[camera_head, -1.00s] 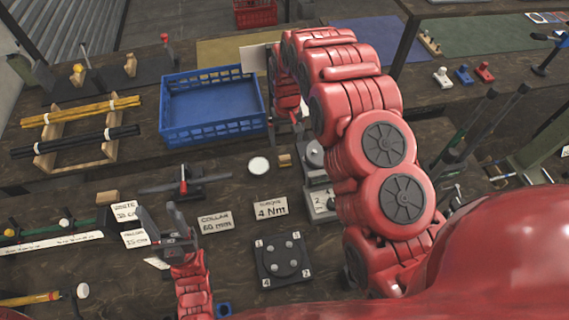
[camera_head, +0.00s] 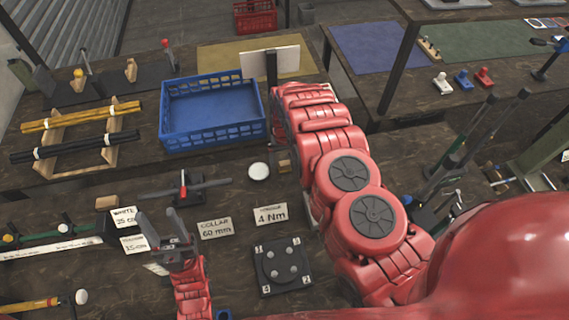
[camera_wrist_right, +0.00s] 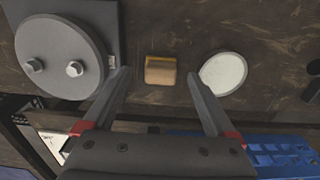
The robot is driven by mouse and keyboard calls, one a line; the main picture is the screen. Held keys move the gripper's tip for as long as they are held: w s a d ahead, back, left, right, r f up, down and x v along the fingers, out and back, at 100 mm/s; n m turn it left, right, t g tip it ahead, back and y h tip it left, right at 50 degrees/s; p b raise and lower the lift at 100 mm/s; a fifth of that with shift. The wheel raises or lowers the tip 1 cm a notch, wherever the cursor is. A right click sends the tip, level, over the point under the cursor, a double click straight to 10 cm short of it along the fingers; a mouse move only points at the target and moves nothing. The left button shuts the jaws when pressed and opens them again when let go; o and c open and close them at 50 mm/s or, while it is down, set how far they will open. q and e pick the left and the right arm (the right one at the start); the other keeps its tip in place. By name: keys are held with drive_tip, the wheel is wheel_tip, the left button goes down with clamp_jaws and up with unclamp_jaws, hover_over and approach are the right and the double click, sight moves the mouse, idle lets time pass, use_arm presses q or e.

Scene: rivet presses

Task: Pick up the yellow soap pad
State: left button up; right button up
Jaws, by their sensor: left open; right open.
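The yellow soap pad (camera_wrist_right: 160,70) is a small tan-yellow block lying on the dark wooden bench. In the right wrist view it appears between the two fingertips of my right gripper (camera_wrist_right: 159,76), which is open and empty. In the head view the pad (camera_head: 284,166) shows as a small block beside my right arm, just right of a white round disc (camera_head: 259,170). My right fingers are mostly hidden by the arm there. My left gripper (camera_head: 158,216) is open and empty over the front left of the bench, away from the pad.
The white disc (camera_wrist_right: 223,73) lies close beside the right fingertip in the wrist view. A grey round fixture with bolts (camera_wrist_right: 62,57) stands near the left finger. A blue crate (camera_head: 211,136) is behind the disc. A bolt plate (camera_head: 281,291) lies nearer the front.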

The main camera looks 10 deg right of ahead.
sight(284, 162)
wheel_tip(284, 162, down, 2)
drive_tip(key=shift+f, duration=0.2)
drive_tip(key=c, duration=1.4)
drive_tip(key=shift+c, duration=0.2)
drive_tip(key=shift+w+r, duration=0.15)
drive_tip(key=shift+r, duration=0.55)
wheel_tip(284, 162, up, 7)
drive_tip(key=b, duration=0.2)
drive_tip(key=shift+b, duration=0.35)
drive_tip(key=shift+r, duration=0.8)
